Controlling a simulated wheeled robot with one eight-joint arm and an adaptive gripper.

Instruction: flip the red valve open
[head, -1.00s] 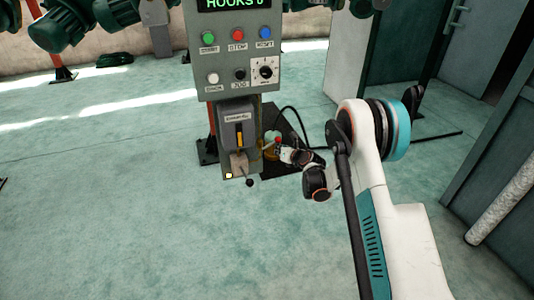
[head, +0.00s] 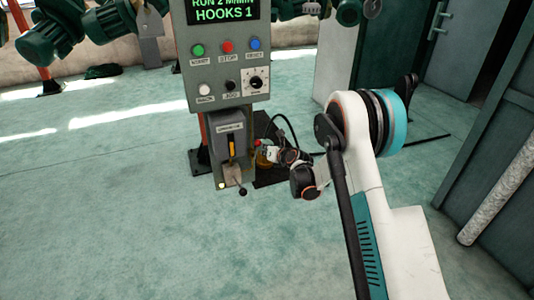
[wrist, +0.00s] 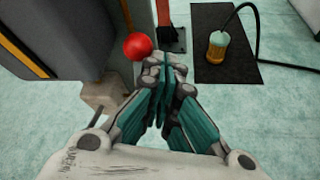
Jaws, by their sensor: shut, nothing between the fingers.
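A red ball (wrist: 137,46), likely the red valve's knob, shows in the wrist view beside the grey box's right side. My gripper (wrist: 164,72) is shut and empty, its fingertips just right of and below the ball in that picture. I cannot tell whether they touch it. In the head view my gripper (head: 277,155) is small, right of the control post's lower box (head: 230,137). The valve's body and stem are not clear there.
The control post (head: 228,75) carries buttons, a dial and a lit display. Open green floor lies left.

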